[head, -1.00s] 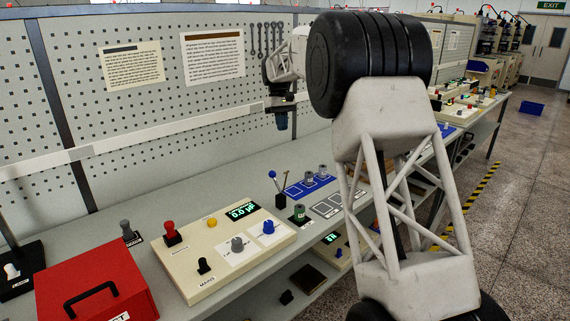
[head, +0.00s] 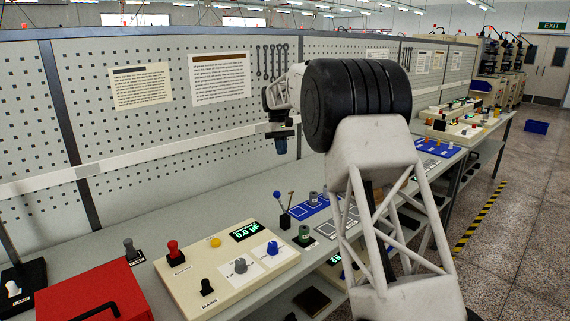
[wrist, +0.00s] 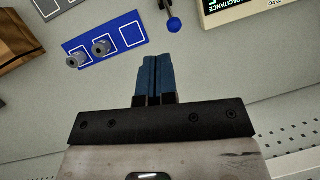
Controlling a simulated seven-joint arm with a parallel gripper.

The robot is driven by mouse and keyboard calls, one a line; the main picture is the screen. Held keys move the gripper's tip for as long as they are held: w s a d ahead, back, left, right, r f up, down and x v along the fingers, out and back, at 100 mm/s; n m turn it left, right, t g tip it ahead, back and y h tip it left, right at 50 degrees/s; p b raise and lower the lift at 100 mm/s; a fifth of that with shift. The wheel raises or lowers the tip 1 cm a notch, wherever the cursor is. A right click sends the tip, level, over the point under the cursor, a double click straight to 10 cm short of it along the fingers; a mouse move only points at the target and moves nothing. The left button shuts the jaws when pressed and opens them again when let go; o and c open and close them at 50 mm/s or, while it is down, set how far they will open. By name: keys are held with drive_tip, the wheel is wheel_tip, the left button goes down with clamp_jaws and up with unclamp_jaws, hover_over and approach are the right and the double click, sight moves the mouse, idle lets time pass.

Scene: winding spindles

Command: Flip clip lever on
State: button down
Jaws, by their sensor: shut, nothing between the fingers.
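My gripper (head: 281,147) hangs above the bench near the pegboard, pointing down, well clear of the lever. In the wrist view my blue fingers (wrist: 153,76) are together with nothing between them. The lever's ball lies beyond the fingertips, slightly right.
A blue mat (wrist: 132,34) with grey spindles lies beyond the fingers, to the left. The cream panel (head: 185,289) carries a display, knobs and buttons. A red box (head: 85,299) stands at front left. The pegboard (head: 150,128) bounds the bench behind.

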drive_tip(key=s+d+r+x, duration=0.1)
drive_tip(key=s+x, duration=0.1)
drive_tip(key=x, duration=1)
drive_tip(key=shift+s+d+f, duration=0.15)
drive_tip(key=shift+d+f, duration=0.05)
drive_tip(key=shift+d, duration=0.15)
drive_tip(key=shift+s+d+f+t+y, duration=0.1)
drive_tip(key=shift+s+d+t+y, duration=0.4)
drive_tip(key=shift+s+d, duration=0.1)
idle(0.7)
drive_tip(key=shift+s+d+f+t+y, duration=1.15)
drive_tip(key=shift+s+d, duration=0.15)
drive_tip(key=shift+s, duration=0.05)
drive_tip(key=shift+s+d+f+t+y, duration=1.15)
drive_tip(key=shift+s+d, duration=0.15)
drive_tip(key=shift+d, duration=0.05)
drive_tip(key=f, duration=0.2)
drive_tip(key=s+d+f, duration=0.1)
drive_tip(key=shift+s+d+n, duration=0.1)
drive_tip(key=shift+n, duration=0.2)
drive_tip(key=shift+s+d+f, duration=0.1)
drive_tip(key=shift+f, duration=0.5)
drive_tip(key=shift+s+d+f, duration=0.1)
drive_tip(key=shift+f, duration=0.5)
